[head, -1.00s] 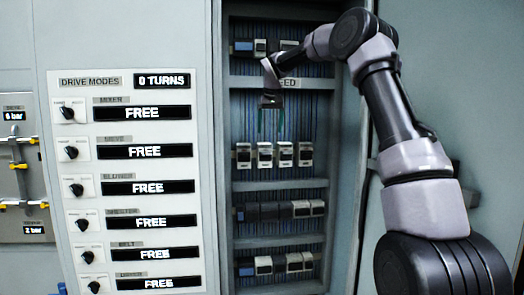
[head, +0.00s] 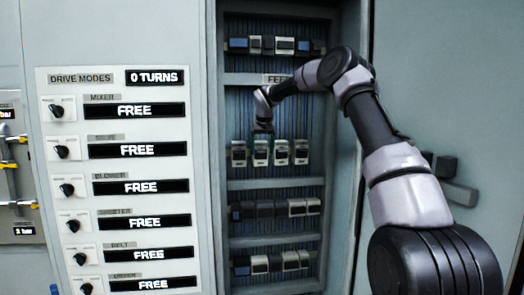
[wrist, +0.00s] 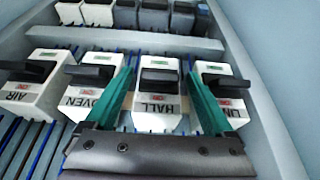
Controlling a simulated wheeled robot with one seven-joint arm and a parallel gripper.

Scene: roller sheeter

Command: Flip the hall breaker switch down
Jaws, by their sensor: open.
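The hall breaker (wrist: 158,101) is a white block with a black lever (wrist: 158,76) and a HALL label in the wrist view. Its lever sits like those of its neighbours. In the head view the hall breaker (head: 261,153) is second from left in its row. My gripper (wrist: 159,78) is open, with its green fingers on either side of the hall breaker, the left one between it and the OVEN breaker. I cannot tell whether they touch it. In the head view my gripper (head: 263,131) is just above this breaker.
The OVEN breaker (wrist: 93,88), AIR breaker (wrist: 36,82) and LINE breaker (wrist: 222,90) stand close beside it. Another breaker row (head: 276,208) is below. The cabinet's side wall (head: 345,150) is to the right. A drive modes panel (head: 120,180) is at left.

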